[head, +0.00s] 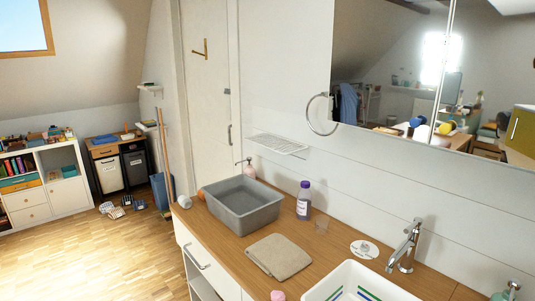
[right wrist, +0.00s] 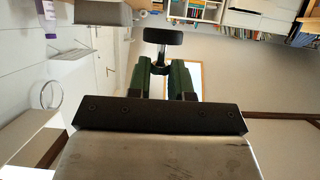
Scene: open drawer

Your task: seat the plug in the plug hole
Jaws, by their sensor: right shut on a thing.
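My right gripper (right wrist: 165,78) has green fingers and is shut on a black plug (right wrist: 163,36) in the right wrist view. The plug is a round black disc on a short stem, and the stem is between the fingertips. The plug is held in the air, clear of any surface. The white sink (head: 350,284) is at the bottom of the head view, cut off by the lower edge. Blue and green stripes show inside it. The plug hole is not visible in either view. Neither gripper appears in the head view.
A chrome tap (head: 404,248) stands behind the sink. A towel ring (head: 309,115) hangs on the wall.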

